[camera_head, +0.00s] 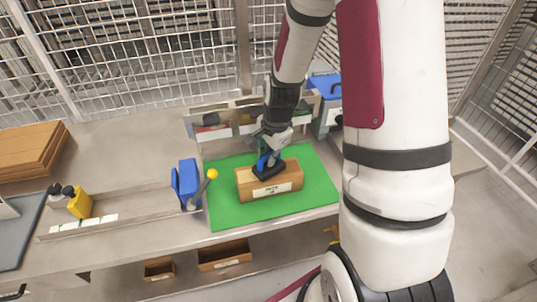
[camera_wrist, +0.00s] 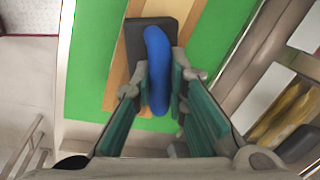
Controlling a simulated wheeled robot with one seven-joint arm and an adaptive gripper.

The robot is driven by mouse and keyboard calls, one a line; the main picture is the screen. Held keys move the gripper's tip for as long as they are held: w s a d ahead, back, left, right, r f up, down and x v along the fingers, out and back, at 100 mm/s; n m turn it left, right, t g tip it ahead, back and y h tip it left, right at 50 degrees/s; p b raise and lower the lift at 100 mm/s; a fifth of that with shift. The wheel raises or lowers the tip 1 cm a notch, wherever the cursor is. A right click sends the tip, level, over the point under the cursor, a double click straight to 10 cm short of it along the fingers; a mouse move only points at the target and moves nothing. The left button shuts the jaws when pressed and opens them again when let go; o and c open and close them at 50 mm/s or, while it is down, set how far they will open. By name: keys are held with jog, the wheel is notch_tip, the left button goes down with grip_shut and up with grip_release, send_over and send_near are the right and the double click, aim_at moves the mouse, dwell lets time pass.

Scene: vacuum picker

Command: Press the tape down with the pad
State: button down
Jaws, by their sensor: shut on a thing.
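A brown cardboard box (camera_head: 285,185) with a white label lies on a green mat (camera_head: 321,187) in the head view. A dark pad (camera_head: 270,172) with a blue handle sits on the top of the box. My gripper (camera_head: 268,150) is above the box, shut on the blue handle. In the wrist view the handle (camera_wrist: 156,75) lies between the two fingers of my gripper (camera_wrist: 158,88), with the dark pad (camera_wrist: 136,42) beneath it. The tape shows as a lighter strip (camera_wrist: 165,8) along the box, partly hidden by the pad. I cannot tell how firmly the pad touches.
A blue tool with a yellow knob (camera_head: 188,184) stands left of the mat. Small bins (camera_head: 212,131) line the back. A yellow item (camera_head: 79,203) and brown boards (camera_head: 28,149) are further left. Open boxes (camera_head: 224,255) sit below the bench.

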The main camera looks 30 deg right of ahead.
dwell(0.4)
jog(key=shift+r+p, duration=0.8)
jog(key=shift+r, duration=1.45)
